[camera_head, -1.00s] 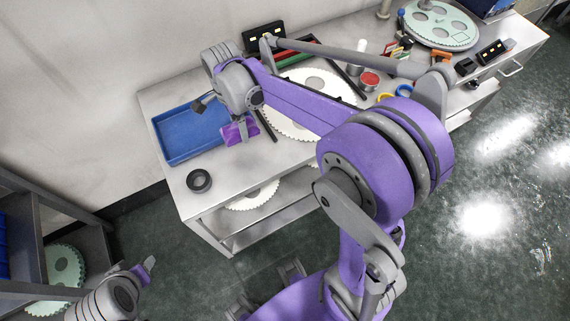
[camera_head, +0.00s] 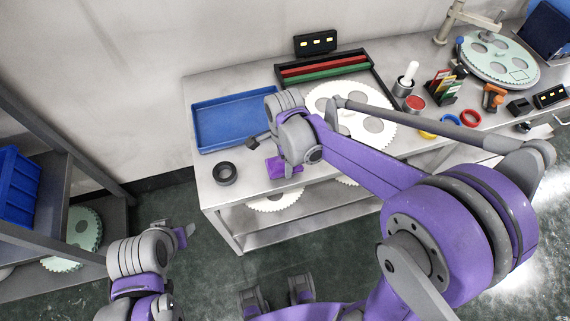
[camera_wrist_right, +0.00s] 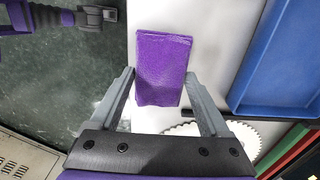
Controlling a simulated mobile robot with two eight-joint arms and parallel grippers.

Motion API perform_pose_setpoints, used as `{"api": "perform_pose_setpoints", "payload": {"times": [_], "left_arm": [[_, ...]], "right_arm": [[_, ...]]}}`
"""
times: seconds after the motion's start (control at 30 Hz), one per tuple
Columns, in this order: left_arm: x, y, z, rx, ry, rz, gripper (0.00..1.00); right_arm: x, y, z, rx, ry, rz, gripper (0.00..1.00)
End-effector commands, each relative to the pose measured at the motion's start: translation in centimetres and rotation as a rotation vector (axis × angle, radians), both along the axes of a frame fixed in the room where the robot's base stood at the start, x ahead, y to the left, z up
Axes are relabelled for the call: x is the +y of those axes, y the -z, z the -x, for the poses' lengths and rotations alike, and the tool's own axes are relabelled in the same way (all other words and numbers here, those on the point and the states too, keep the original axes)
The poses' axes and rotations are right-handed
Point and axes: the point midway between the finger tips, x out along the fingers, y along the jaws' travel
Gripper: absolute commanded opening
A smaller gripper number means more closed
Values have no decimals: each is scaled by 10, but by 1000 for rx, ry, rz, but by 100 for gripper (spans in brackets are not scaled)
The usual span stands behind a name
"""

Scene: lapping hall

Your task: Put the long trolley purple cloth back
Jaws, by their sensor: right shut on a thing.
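The purple cloth (camera_head: 284,168) is a folded rectangular pad at the front part of the long bench-like trolley (camera_head: 211,192). It is right of the black ring. In the right wrist view the cloth (camera_wrist_right: 163,62) sits between the two grey fingers of my right gripper (camera_wrist_right: 162,92), which is shut on it. I cannot tell whether the cloth touches the top. In the head view my right wrist hides most of that gripper. My left gripper (camera_head: 184,234) is over the floor, left of the trolley, away from the cloth; its opening is unclear.
A blue tray (camera_head: 197,128) stands at the trolley's back left, with the black ring (camera_head: 224,172) in front. A white toothed disc (camera_head: 380,112) and a black rack (camera_head: 371,66) lie behind my right arm. A shelf unit (camera_head: 68,160) stands at left.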

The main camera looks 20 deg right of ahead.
Motion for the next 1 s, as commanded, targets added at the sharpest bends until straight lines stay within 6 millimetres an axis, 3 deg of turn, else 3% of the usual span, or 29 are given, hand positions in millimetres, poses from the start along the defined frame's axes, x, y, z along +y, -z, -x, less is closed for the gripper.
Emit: {"api": "perform_pose_setpoints", "payload": {"times": [0.2,0.57,0.6,0.7,1.0], "left_arm": [[0,3,1,2,0,0,50],[0,7,2,3,0,0,50],[0,7,2,4,0,0,50],[0,6,2,3,0,0,50],[0,3,1,1,0,0,50]], "right_arm": [[0,27,0,0,0,0,20],[0,31,0,1,0,0,20],[0,32,0,1,0,0,82],[0,30,0,0,0,0,100],[0,27,0,0,0,0,100]]}}
